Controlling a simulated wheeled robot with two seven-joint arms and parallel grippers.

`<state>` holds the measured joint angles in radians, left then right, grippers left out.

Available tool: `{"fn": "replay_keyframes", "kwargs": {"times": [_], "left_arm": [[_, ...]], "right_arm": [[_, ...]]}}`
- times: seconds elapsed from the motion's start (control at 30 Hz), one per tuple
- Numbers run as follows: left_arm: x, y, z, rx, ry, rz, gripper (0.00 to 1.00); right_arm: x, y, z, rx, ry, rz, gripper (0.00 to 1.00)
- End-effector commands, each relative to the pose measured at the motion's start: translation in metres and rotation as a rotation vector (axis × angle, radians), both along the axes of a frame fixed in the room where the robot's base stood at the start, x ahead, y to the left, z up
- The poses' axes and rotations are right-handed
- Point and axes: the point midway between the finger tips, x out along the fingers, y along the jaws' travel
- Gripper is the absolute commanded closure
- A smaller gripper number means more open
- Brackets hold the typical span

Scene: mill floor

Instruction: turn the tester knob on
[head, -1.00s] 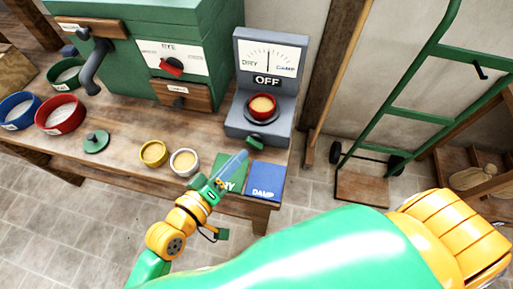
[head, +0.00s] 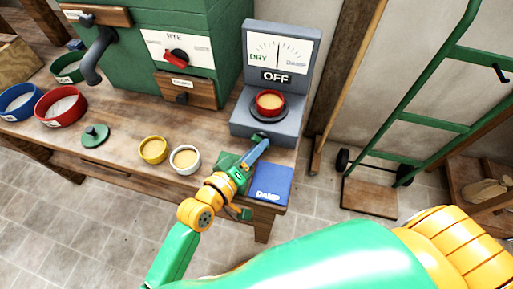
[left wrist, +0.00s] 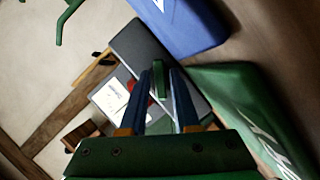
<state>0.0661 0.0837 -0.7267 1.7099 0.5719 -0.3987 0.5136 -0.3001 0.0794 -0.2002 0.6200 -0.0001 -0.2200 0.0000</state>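The grey tester (head: 281,50) stands on the bench's right end. Its dial needle is near upright and its sign (head: 274,76) reads OFF. A red cup of grain (head: 270,102) sits on its dark round plate. The green tester knob (head: 259,138) is low on its front; it also shows in the left wrist view (left wrist: 160,78). My left gripper (head: 262,146) is right at the knob. In the left wrist view its blue fingers (left wrist: 163,85) are apart, one on each side of the knob, with a gap visible on the right. My right gripper is out of view.
A blue DAMP card (head: 271,184) and a partly hidden green card lie below my left gripper. Yellow (head: 153,150) and white (head: 185,159) cups stand to the left. A green mill (head: 180,20) is behind them; a hand truck (head: 430,122) stands right.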

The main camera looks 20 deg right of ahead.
Motion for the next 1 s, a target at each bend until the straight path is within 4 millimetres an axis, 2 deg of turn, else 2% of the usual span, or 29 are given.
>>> {"fn": "replay_keyframes", "kwargs": {"times": [0.03, 0.1, 0.13, 0.47, 1.0], "left_arm": [[0.000, 0.000, 0.000, 0.000, 0.000, 0.000, 0.75], [0.000, 0.000, 0.000, 0.000, 0.000, 0.000, 0.94], [0.000, 0.000, 0.000, 0.000, 0.000, 0.000, 1.00], [0.000, 0.000, 0.001, 0.014, -0.007, 0.000, 1.00], [-0.002, -0.001, 0.006, 0.295, -0.193, -0.003, 1.00]], "right_arm": [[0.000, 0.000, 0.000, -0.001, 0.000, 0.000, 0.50], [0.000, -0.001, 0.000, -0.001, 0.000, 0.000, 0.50], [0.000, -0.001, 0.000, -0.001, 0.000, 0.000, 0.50], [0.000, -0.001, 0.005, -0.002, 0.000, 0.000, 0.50], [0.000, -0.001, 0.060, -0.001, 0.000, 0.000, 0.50]]}}
